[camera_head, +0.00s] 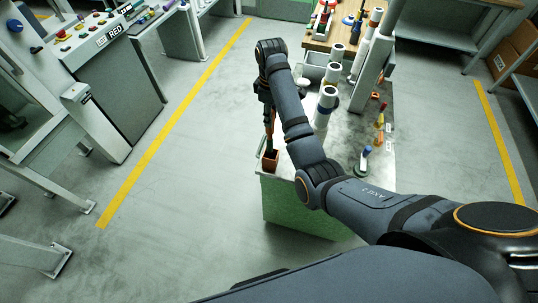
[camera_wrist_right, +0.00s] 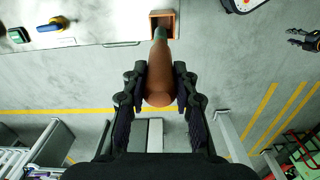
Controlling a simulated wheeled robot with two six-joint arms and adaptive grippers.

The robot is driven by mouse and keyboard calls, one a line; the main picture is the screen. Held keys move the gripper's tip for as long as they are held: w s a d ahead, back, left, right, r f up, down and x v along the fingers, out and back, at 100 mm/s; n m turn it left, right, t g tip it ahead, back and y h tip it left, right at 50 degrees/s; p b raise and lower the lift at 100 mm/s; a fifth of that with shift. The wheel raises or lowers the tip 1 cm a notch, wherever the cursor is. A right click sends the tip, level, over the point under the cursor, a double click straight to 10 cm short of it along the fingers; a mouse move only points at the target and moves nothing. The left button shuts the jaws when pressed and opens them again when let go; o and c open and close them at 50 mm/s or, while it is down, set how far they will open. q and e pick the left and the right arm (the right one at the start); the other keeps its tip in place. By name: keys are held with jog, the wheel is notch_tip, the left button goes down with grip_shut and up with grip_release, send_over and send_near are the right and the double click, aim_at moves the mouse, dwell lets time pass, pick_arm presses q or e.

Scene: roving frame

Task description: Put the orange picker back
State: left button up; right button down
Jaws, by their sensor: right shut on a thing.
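The orange picker (camera_head: 271,128) hangs roughly upright from my right gripper (camera_head: 268,106) at the near left corner of the bench. In the right wrist view my right gripper (camera_wrist_right: 160,84) is shut on the picker's orange handle (camera_wrist_right: 160,85), with the grey-green end pointing away. An orange square holder (camera_head: 270,162) sits at the bench corner under the picker. In the right wrist view the picker's end overlaps the opening of the holder (camera_wrist_right: 172,14); I cannot tell how far inside it is. My left gripper (camera_wrist_right: 304,38) shows small at the right edge, its fingers apart and empty.
The metal-topped bench (camera_head: 345,150) bears white cylinders (camera_head: 325,105), a tool with a blue top (camera_head: 365,155) and small coloured tools along its right side. A control console (camera_head: 105,70) stands at the left. The floor between is clear.

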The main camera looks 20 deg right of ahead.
aim_at(272, 134)
jog(key=f, duration=0.1)
jog(key=f+b, duration=0.1)
jog(key=f, duration=0.1)
jog(key=f+b, duration=0.1)
jog(key=shift+s+d+f, duration=0.1)
jog(key=shift+s+f, duration=0.05)
jog(key=shift+s, duration=0.1)
jog(key=shift+s+f+p, duration=0.25)
jog(key=shift+f+p, duration=0.25)
jog(key=shift+f, duration=0.25)
notch_tip(272, 134, down, 2)
jog(key=shift+w+f+p, duration=0.1)
jog(key=shift+f+p, duration=0.15)
jog(key=shift+p, duration=0.05)
jog(key=shift+f, duration=0.2)
jog(key=c, duration=1.4)
grip_release()
jog(key=shift+f, duration=0.15)
jog(key=shift+c, duration=0.2)
pick_arm(q)
jog(key=shift+s+d+f, duration=0.1)
jog(key=shift+s+f, duration=0.35)
jog(key=shift+s, duration=0.2)
jog(key=shift+s+f, duration=0.4)
jog(key=shift+s, duration=0.25)
pick_arm(e)
jog(key=o, duration=0.4)
